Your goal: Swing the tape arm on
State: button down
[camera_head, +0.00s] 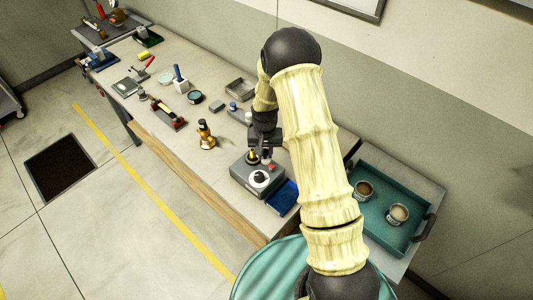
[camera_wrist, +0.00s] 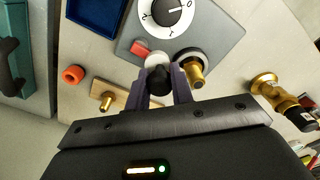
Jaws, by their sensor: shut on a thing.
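A grey box (camera_head: 250,189) stands near the table's front edge, with a white dial and black pointer knob (camera_wrist: 167,11) on its top. A red button (camera_wrist: 138,47), a white disc (camera_wrist: 158,59) and a brass fitting in a dark ring (camera_wrist: 194,72) sit along one side of it. My gripper (camera_wrist: 160,88) is shut on a small black knob (camera_wrist: 159,77) beside the white disc. I cannot tell how this knob joins the tape arm; no arm is clearly visible. In the head view my gripper (camera_head: 264,153) is at the box's far edge, partly hidden by my arm.
A blue bin (camera_head: 282,198) is right of the box. A brass fitting (camera_head: 206,134) stands to its left. An orange ring (camera_wrist: 73,74) and a brass pin (camera_wrist: 107,99) lie close by. A teal tray (camera_head: 413,182) holds two cans. A ribbed green drum (camera_head: 270,268) is in front.

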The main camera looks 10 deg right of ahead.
jog(key=shift+a+n, duration=0.1)
jog(key=shift+n, duration=0.2)
jog(key=c, duration=1.2)
grip_release()
notch_tip(320, 180, up, 18)
jog(key=b, duration=0.4)
jog(key=shift+f, duration=0.25)
jog(key=s+d+n+t, duration=0.1)
jog(key=s+d+t, duration=0.1)
jog(key=s, duration=1.8)
jog(key=shift+s+d+f+n+t, duration=0.2)
jog(key=shift+d+f+n+t, duration=0.1)
jog(key=shift+d+f, duration=0.15)
